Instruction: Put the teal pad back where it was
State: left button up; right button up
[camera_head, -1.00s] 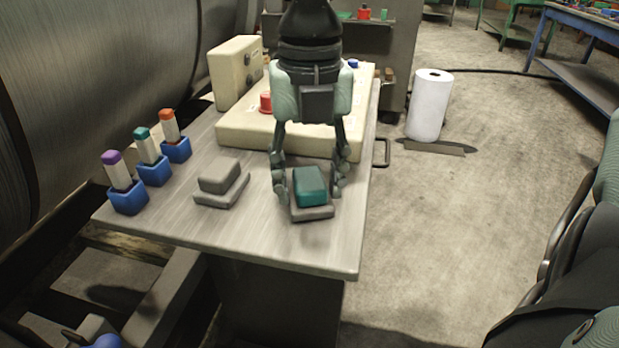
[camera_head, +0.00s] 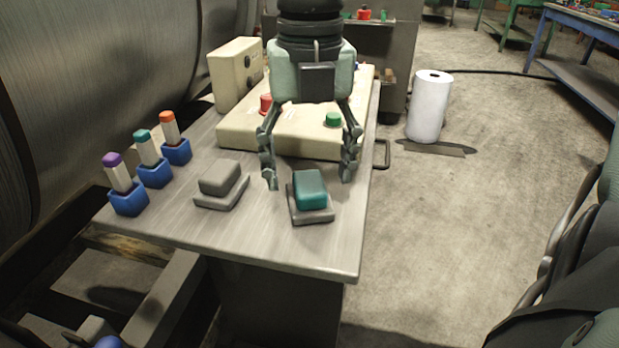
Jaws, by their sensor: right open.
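The teal pad (camera_head: 310,189) sits on a grey base (camera_head: 312,216) near the front right of the grey table. My right gripper (camera_head: 309,182) is open and empty. Its fingers are spread wide, behind and above the teal pad, and appear apart from it. To the left, a grey block (camera_head: 220,177) sits on another grey base (camera_head: 208,202). My left gripper is not in view.
Several blue holders (camera_head: 128,201) with colour-capped sticks stand along the table's left edge. A cream panel (camera_head: 235,130) with a red button (camera_head: 266,104) and a green button (camera_head: 333,119) lies behind. A white roll (camera_head: 429,106) stands on the floor at right.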

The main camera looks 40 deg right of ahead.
aim_at(310, 183)
notch_tip(310, 183, up, 10)
jog(key=shift+f, duration=0.15)
dwell(0.6)
